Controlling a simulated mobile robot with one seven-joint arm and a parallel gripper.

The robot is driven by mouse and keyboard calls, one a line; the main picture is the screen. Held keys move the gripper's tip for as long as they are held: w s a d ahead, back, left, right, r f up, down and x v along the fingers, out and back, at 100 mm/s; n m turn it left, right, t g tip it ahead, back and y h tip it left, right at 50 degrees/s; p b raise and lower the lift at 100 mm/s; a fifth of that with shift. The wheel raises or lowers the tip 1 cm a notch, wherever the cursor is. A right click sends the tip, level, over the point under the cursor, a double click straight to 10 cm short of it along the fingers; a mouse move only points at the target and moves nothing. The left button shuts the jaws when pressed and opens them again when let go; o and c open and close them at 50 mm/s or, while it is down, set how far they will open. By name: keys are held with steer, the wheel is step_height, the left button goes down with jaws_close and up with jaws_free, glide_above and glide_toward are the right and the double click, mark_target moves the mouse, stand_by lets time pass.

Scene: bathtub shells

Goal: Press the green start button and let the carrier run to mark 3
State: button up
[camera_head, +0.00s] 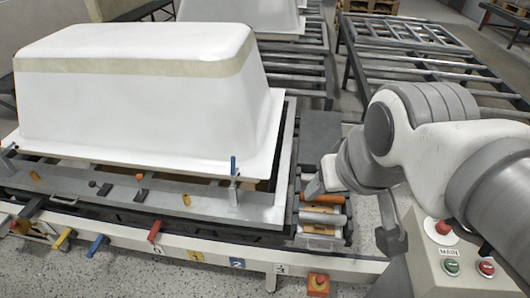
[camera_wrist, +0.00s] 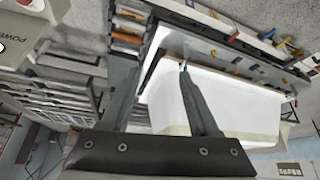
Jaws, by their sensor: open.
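The green button (camera_head: 451,267) is on the sloped face of a grey control box (camera_head: 425,262) at the lower right of the head view, left of a red button (camera_head: 486,268). The carrier (camera_head: 120,190) is a grey frame under an upturned white bathtub shell (camera_head: 140,95). I cannot tell which mark the carrier is aligned with. My gripper (camera_head: 318,186) is above the tool tray, well up and left of the green button, and touches no button. The wrist view shows its open, empty fingers (camera_wrist: 155,68).
A red knob (camera_head: 443,227) tops the control box. A yellow box with a red button (camera_head: 318,284) stands by the rail. A tray (camera_head: 320,232) holds orange-handled tools.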

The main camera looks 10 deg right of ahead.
jaws_close()
stand_by(1.4)
